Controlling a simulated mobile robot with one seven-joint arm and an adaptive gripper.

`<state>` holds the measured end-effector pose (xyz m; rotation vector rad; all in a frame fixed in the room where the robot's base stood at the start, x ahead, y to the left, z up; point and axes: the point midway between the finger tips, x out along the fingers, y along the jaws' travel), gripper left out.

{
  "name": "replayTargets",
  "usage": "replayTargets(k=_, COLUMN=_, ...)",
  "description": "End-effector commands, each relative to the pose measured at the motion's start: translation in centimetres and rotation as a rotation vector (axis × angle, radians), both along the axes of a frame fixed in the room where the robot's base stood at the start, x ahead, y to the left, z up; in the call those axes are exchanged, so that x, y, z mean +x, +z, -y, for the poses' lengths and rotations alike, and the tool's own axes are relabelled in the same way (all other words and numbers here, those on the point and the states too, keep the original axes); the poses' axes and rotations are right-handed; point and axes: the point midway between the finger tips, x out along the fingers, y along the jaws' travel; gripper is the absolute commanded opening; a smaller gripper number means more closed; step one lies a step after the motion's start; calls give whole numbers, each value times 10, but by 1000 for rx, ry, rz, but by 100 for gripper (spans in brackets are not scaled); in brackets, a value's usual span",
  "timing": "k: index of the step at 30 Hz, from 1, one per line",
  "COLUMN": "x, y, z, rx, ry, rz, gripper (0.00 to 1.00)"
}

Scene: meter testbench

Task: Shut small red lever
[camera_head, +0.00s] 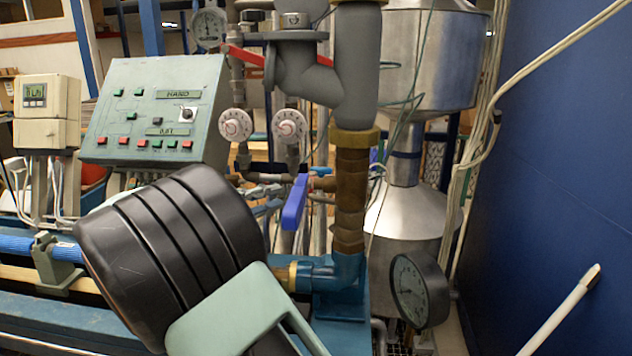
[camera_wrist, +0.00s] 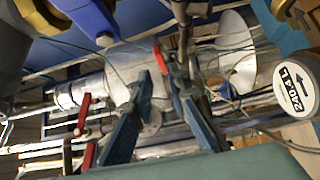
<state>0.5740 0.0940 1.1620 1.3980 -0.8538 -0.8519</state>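In the wrist view a small red lever (camera_wrist: 160,59) stands upright in the picture, just beyond my fingertips. My gripper (camera_wrist: 157,80) shows there as two dark teal fingers rising from the bottom edge, with a gap between their tips. They look empty, and I cannot tell whether the right finger touches the red lever. Two other red levers (camera_wrist: 83,113) show left of the fingers.
A blue lever (camera_head: 295,202) hangs beside a brown vertical pipe (camera_head: 351,197); it also shows in the wrist view (camera_wrist: 88,18). Two white dials (camera_head: 235,125), a black gauge (camera_head: 419,290) and a green control box (camera_head: 160,110) stand around. A metal tank (camera_head: 425,60) is behind.

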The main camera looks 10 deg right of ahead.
Motion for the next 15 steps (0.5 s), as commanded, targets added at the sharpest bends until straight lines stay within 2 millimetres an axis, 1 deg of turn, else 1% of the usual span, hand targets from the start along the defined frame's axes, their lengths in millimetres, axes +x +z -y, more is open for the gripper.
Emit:
replayTargets(k=5, x=11, y=1, z=26, rx=-1, ry=-7, rz=-2, gripper=16)
replayTargets(k=12, x=32, y=1, z=67, rx=0, ry=-6, rz=-1, gripper=16)
replayTargets(k=15, x=38, y=1, z=79, rx=0, ry=-5, rz=-1, gripper=16)
